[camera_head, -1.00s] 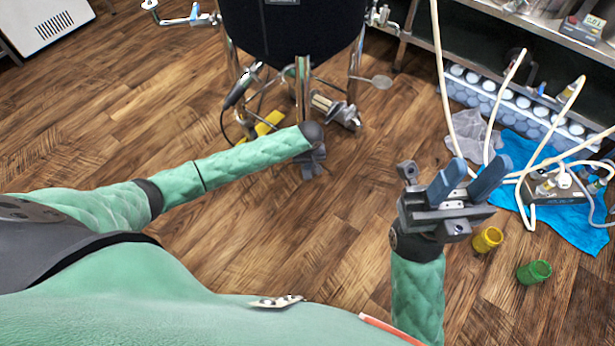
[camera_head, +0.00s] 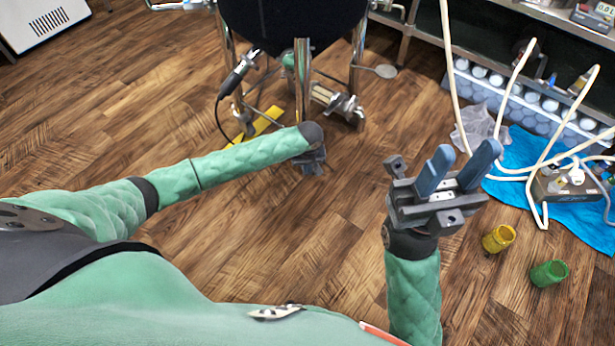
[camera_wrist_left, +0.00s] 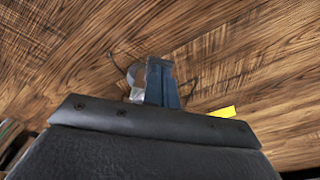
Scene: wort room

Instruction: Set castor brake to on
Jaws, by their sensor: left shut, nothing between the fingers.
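A dark round vessel (camera_head: 275,25) stands on metal legs (camera_head: 302,85) at the top middle of the head view. A yellow bar (camera_head: 258,125) lies low by its left leg; a yellow piece (camera_wrist_left: 224,112) also shows in the left wrist view. I cannot tell which part is the castor brake. My left gripper (camera_head: 312,162) is just in front of the vessel's legs, mostly hidden by its arm. Its blue fingers (camera_wrist_left: 161,80) are together and empty, beside a grey rounded part (camera_wrist_left: 135,77). My right gripper (camera_head: 458,168) is open and empty, off to the right.
A yellow jar (camera_head: 498,238) and a green jar (camera_head: 549,273) stand on the floor at the right. Pale hoses (camera_head: 525,170) run to a box on a blue cloth (camera_head: 575,208). A metal shelf (camera_head: 540,22) is at the upper right.

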